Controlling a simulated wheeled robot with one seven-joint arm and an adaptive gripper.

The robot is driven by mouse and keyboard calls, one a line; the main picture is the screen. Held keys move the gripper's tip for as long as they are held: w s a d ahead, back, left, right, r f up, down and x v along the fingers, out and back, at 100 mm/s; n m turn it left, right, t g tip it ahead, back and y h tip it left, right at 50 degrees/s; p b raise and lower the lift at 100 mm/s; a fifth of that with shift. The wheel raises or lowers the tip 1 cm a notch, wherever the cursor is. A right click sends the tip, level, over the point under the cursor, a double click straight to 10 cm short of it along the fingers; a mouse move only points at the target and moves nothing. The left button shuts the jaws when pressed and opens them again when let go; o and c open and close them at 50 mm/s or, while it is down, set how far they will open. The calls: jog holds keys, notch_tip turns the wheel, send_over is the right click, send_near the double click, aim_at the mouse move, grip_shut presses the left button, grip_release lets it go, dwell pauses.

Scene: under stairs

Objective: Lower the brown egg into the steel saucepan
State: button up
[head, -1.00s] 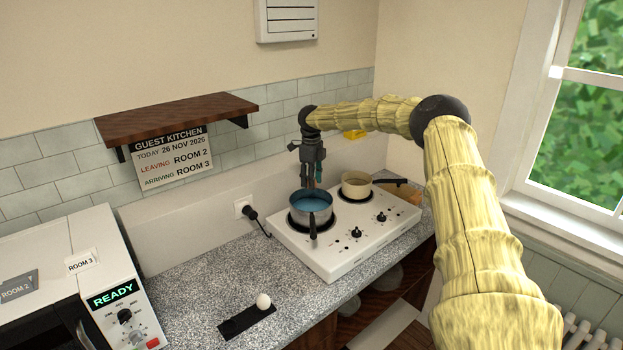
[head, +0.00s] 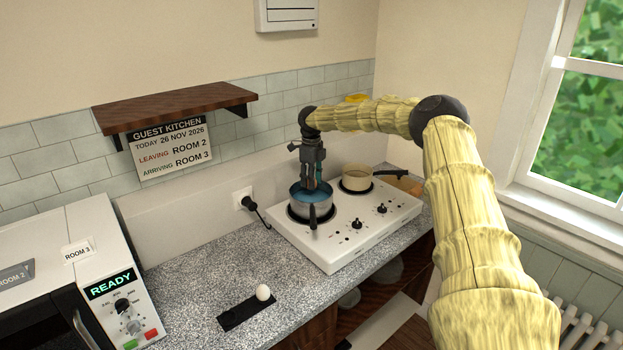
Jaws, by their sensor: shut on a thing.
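The steel saucepan (head: 298,212) stands on the left hotplate of the white hob, its black handle toward me. Its inside looks blue, like water. My gripper (head: 309,185) points straight down into the saucepan's opening, fingertips about at or below rim level. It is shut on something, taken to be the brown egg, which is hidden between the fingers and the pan. A white egg (head: 263,292) sits on a black strip (head: 238,318) on the speckled counter.
A cream pan (head: 356,182) stands on the right hotplate, close to my gripper. The white hob (head: 345,243) has several black knobs. A wooden shelf (head: 175,108) hangs at the left, above a sign. A microwave (head: 125,285) reads READY. The counter between is clear.

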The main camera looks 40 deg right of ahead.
jog(key=shift+f+b, duration=0.75)
jog(key=shift+f, duration=0.7)
jog(key=shift+f+b, duration=1.45)
jog(key=shift+f, duration=1.05)
dwell(1.8)
jog(key=o, duration=1.1)
notch_tip(320, 180, up, 12)
jog(key=shift+r, duration=0.1)
jog(key=shift+d, duration=0.1)
